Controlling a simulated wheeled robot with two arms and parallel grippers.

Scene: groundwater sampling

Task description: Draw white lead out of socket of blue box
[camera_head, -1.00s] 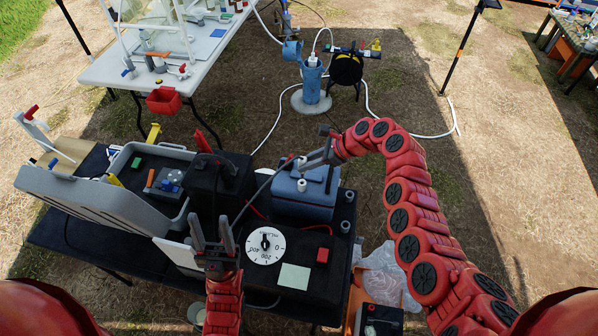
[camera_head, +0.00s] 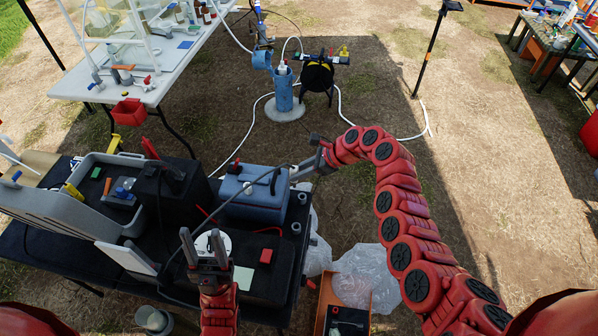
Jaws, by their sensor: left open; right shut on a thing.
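The blue box (camera_head: 262,203) stands on the black table in the middle of the camera_head view. A white fitting (camera_head: 248,188) shows on its top. My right gripper (camera_head: 304,172) is just right of the box's back right corner, shut on the white end of the lead (camera_head: 294,173). That end looks clear of the box. The lead's dark cable (camera_head: 225,199) arches left over the box and down past my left gripper. The jaws partly hide the held end. My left gripper (camera_head: 203,243) is open and empty, in front of the box over the dial unit.
A dial unit (camera_head: 265,284) with a red button (camera_head: 266,256) stands before the box. A black case (camera_head: 178,205) and grey tray (camera_head: 80,220) are to the left. Plastic bags (camera_head: 365,272) and an orange crate (camera_head: 320,305) lie right.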

